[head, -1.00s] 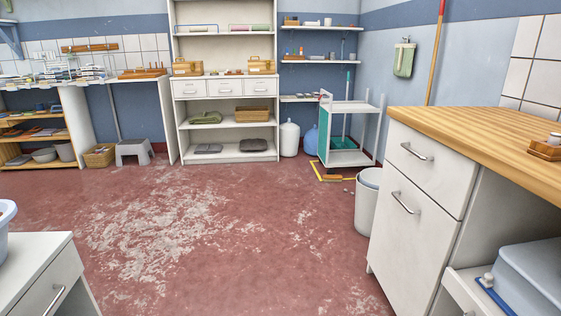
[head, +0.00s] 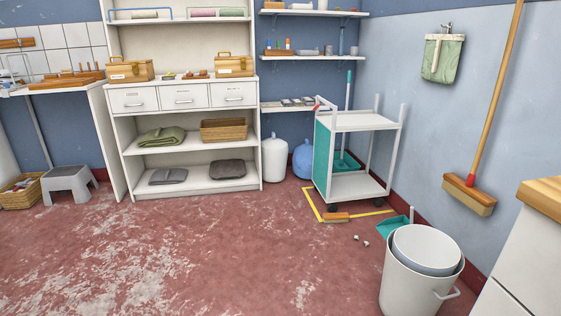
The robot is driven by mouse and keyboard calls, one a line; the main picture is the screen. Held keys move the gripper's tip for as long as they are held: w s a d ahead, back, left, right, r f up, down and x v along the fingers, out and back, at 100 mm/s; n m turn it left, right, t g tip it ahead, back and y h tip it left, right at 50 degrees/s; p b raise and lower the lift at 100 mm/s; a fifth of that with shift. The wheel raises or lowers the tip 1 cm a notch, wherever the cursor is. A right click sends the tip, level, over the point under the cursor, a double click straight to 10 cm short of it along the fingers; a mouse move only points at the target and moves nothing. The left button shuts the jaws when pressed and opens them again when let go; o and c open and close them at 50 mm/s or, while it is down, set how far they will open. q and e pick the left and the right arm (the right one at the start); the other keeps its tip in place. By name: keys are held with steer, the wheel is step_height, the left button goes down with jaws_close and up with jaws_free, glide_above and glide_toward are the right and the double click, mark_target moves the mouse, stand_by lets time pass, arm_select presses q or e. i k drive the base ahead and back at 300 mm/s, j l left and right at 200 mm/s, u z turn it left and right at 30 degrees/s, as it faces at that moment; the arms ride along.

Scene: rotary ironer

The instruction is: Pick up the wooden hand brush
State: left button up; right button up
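A small orange-brown wooden block that looks like the hand brush (head: 336,217) lies on the floor by the front of the yellow floor marking, in front of the white trolley. It is small in view, and its bristles are hard to make out. Neither of my grippers is in view.
A white trolley (head: 350,187) stands behind the brush. A teal dustpan (head: 392,227), small pale scraps (head: 363,240) and a white bin (head: 413,284) lie to its right. A long broom (head: 469,194) hangs on the wall. The red floor ahead is clear.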

mark_target(339, 216)
steer(key=i+j+z, duration=0.1)
steer(key=i+z, duration=0.15)
steer(key=i, duration=0.15)
steer(key=i+j+z, duration=0.25)
steer(key=i, duration=0.2)
steer(key=i+j+z, duration=0.3)
steer(key=i+l, duration=0.1)
